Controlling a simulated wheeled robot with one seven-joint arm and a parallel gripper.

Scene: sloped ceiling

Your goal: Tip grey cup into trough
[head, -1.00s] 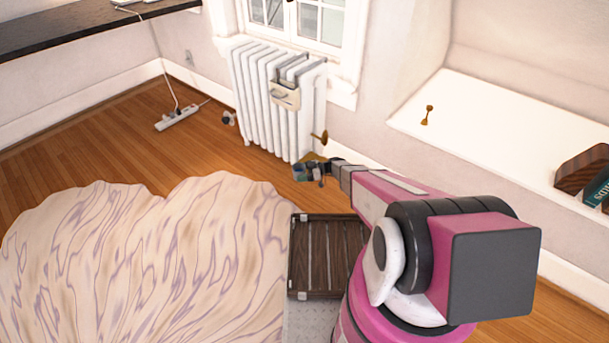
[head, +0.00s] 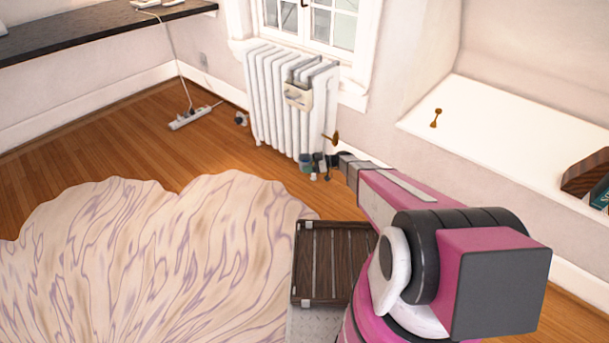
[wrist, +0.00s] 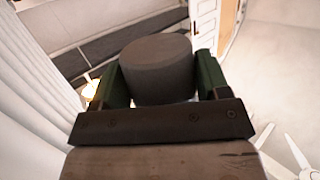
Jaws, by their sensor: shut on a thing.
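My gripper (wrist: 155,88) is shut on a grey cup (wrist: 157,70), which sits between its two green fingers in the wrist view. In the head view my gripper (head: 313,163) is small, low in front of the right end of the white radiator. The cup is hard to make out there, and I cannot tell its tilt or contents. A cream trough (head: 298,95) hangs on the radiator's upper right front. My gripper is below the trough in the picture and apart from it. The inside of the trough is hardly visible.
The white radiator (head: 270,100) stands under the window. A brass valve knob (head: 331,139) sticks out near my gripper. A slatted wooden crate (head: 334,262) and a pale rug (head: 150,265) lie nearer. A power strip (head: 190,118) lies on open floor at left.

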